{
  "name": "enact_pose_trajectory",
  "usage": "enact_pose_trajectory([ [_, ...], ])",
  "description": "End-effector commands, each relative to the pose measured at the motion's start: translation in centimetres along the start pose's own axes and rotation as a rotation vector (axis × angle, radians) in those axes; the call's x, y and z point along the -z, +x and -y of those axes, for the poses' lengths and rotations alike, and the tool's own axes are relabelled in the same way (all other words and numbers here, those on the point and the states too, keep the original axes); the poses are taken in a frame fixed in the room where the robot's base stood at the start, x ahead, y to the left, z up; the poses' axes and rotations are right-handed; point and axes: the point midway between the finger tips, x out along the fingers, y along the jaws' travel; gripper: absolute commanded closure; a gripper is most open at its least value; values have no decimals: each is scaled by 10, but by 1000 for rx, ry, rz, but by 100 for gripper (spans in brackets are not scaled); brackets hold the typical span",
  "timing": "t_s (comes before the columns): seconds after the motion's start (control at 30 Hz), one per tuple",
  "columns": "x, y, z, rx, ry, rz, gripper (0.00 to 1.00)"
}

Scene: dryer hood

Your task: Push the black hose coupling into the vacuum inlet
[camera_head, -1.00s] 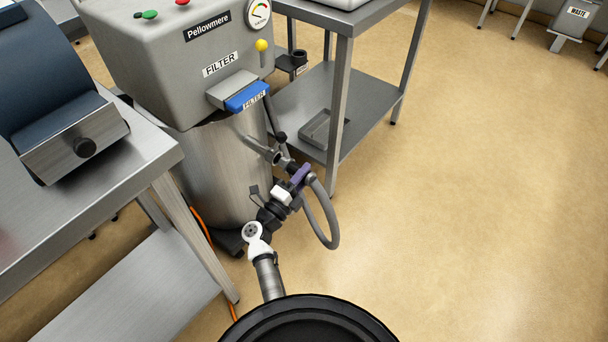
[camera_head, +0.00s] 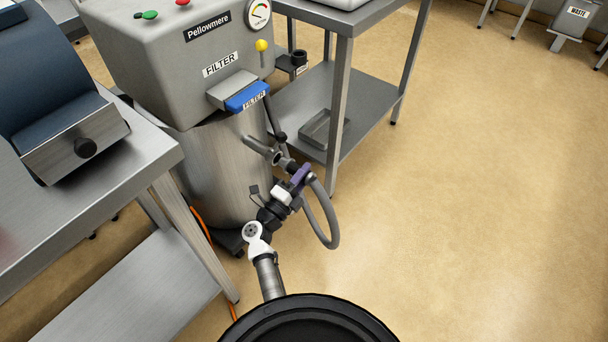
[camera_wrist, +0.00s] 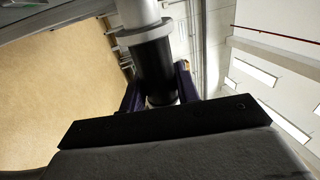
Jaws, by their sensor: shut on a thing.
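The vacuum (camera_head: 220,165) is a grey machine labelled Pellowmere on a steel drum. Its inlet, a grey pipe with a collar (camera_head: 262,150), juts from the drum's right side. My gripper (camera_head: 299,177) has purple fingers, shut on the black hose coupling (camera_head: 287,165). In the wrist view the coupling (camera_wrist: 154,72) stands between both fingers (camera_wrist: 158,92), its far end in line with and against the grey collar (camera_wrist: 143,34) of the pipe. I cannot tell how deep it sits. The grey hose (camera_head: 330,222) loops down from the gripper's right side.
A steel table (camera_head: 75,190) stands at left and a steel shelf unit (camera_head: 372,95) behind at right, with a grey tray (camera_head: 318,128) on its lower shelf. An orange cable (camera_head: 200,222) runs by the drum. The floor at right is clear.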

Motion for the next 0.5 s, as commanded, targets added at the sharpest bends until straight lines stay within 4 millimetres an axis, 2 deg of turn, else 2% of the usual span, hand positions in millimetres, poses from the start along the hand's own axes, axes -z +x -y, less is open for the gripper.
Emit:
enact_pose_trajectory([
  [0.5,-11,0,1,2,2,1,98],
])
